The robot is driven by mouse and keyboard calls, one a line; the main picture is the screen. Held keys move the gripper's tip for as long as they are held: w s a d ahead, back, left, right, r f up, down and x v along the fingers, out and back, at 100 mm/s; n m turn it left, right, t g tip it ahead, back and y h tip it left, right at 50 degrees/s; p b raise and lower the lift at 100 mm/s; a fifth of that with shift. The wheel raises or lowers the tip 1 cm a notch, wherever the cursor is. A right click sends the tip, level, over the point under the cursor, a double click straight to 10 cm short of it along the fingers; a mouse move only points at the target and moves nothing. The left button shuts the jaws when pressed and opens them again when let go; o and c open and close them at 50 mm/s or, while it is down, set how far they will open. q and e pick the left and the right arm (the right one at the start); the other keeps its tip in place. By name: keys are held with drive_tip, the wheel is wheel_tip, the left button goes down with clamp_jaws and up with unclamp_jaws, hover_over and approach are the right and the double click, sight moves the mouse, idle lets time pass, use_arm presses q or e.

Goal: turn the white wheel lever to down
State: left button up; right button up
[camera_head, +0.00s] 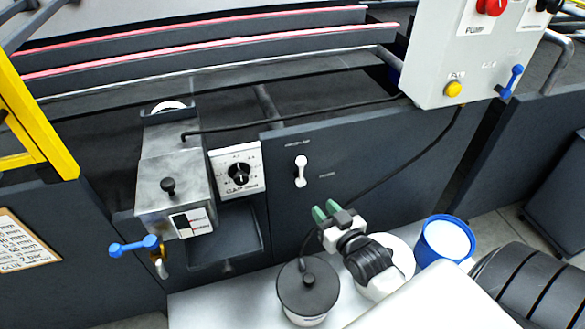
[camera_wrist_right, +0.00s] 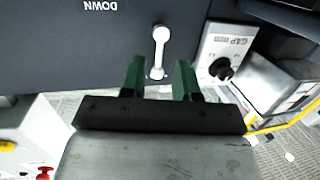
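The white wheel lever (camera_head: 301,171) is on the dark front panel of the machine, right of the dial box. It points roughly up and down in the head view, between small labels too small to read there. In the right wrist view the white lever (camera_wrist_right: 160,50) is just beyond the fingertips, in line with the gap between them, and the word DOWN shows upside down to its left. My right gripper (camera_head: 325,212) has green fingers and is below and right of the lever; in the wrist view the gripper (camera_wrist_right: 159,80) is open and empty. My left gripper is not in view.
A blue-handled valve (camera_head: 134,246) is at lower left. A black-lidded pot (camera_head: 308,287) and a blue bucket (camera_head: 445,240) stand below. A control box (camera_head: 462,60) hangs at upper right, with a black cable running down the panel.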

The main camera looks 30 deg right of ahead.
drive_tip(key=t, duration=0.1)
approach(302, 171)
drive_tip(key=w, duration=0.4)
drive_tip(key=w+b, duration=0.1)
drive_tip(key=w, duration=0.4)
drive_tip(key=shift+w+d, duration=0.2)
drive_tip(key=shift+w, duration=0.5)
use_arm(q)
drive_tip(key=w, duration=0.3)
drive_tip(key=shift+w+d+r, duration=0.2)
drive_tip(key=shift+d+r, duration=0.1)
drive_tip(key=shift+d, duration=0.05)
use_arm(e)
clamp_jaws()
